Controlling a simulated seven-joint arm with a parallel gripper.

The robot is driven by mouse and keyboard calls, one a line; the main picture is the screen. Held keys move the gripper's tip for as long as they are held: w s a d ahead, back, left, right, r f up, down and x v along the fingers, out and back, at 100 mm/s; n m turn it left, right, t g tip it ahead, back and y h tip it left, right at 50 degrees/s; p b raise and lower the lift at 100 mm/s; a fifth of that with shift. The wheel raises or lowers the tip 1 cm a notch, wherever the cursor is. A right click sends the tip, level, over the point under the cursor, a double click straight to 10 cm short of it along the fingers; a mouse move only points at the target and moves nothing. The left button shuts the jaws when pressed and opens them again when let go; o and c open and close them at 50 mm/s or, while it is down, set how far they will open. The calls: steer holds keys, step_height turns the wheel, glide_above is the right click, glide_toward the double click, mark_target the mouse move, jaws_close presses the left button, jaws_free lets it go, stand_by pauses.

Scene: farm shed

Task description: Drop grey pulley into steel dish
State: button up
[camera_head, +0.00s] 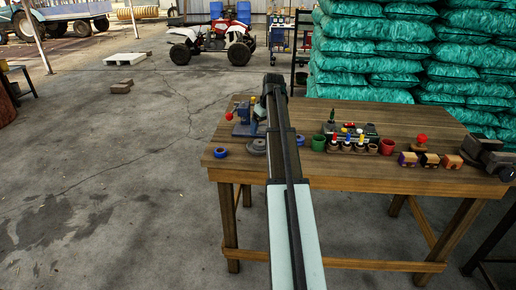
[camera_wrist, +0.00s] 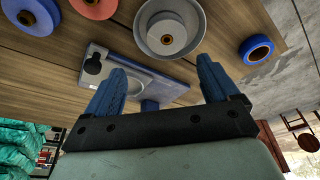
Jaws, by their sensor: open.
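The steel dish (camera_wrist: 143,24) is a round grey dish on the wooden table in the wrist view. The grey pulley (camera_wrist: 168,40), with a small orange-brown centre, appears to lie inside it. In the head view the dish (camera_head: 256,147) sits near the table's front left, partly beside my arm; the pulley is too small to make out there. My gripper (camera_wrist: 160,65) is open, its two blue fingers apart with nothing between them. The dish lies beyond the fingertips, apart from them. In the head view my arm hides the gripper.
A blue ring-shaped piece (camera_head: 220,152) lies left of the dish. A blue device (camera_head: 245,122) with a red ball stands behind it. Pegs (camera_head: 347,142), cups (camera_head: 387,147) and toy blocks (camera_head: 430,160) stand to the right. The table's left edge is near.

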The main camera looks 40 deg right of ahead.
steer(key=v, duration=1.3)
steer(key=shift+r, duration=0.4)
